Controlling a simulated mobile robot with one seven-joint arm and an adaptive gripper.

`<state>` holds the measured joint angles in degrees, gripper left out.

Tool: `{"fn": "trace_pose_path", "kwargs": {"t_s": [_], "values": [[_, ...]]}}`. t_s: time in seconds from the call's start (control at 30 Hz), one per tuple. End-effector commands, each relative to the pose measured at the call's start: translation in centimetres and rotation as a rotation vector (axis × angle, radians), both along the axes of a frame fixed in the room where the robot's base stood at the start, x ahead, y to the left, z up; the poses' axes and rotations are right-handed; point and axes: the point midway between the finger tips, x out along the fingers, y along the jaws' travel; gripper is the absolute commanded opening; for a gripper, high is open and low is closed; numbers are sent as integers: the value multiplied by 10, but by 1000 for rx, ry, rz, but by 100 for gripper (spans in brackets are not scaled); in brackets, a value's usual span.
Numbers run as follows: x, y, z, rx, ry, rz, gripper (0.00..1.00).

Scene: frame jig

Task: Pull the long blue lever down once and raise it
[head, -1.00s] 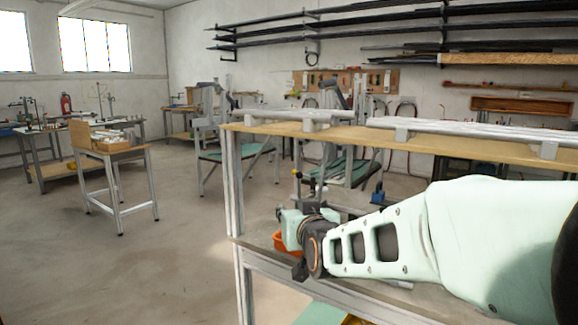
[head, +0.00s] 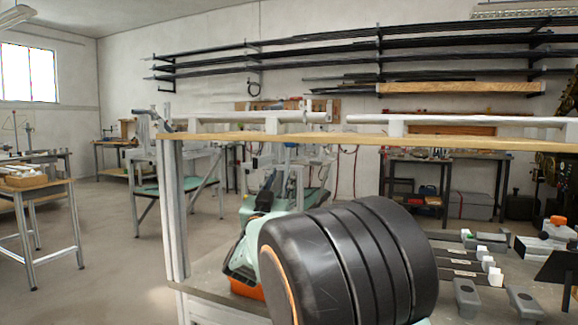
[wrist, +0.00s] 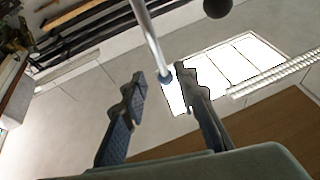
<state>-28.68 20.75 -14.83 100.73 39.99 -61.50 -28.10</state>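In the wrist view my gripper (wrist: 158,98) is open, with its two dark fingers apart. A thin silver rod with a blue end (wrist: 165,78) comes down from the top, and its blue end shows between the fingertips, nearer the right finger. I cannot tell whether it touches a finger. A black ball knob (wrist: 217,8) is at the top edge, right of the rod. No long blue lever can be made out for sure in the head view, where my arm's black joint covers the middle of the bench.
A wooden shelf (head: 440,141) with metal tubes spans the bench above my arm. An aluminium post (head: 172,210) stands at its left end. Grey blocks and bars (head: 466,262) lie on the bench at right. An orange bin (head: 247,288) sits partly hidden.

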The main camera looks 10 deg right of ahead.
Motion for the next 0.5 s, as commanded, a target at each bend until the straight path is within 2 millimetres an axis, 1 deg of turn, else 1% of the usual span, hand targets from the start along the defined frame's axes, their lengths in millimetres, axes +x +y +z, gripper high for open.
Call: {"fn": "trace_pose_path", "kwargs": {"t_s": [0.03,0.2,0.33,0.5], "values": [[8,-4,2,-2,-1,-3,27],[33,-13,13,-2,0,-2,27],[49,-19,20,-2,1,-1,27],[64,-24,28,-1,0,0,27]]}}
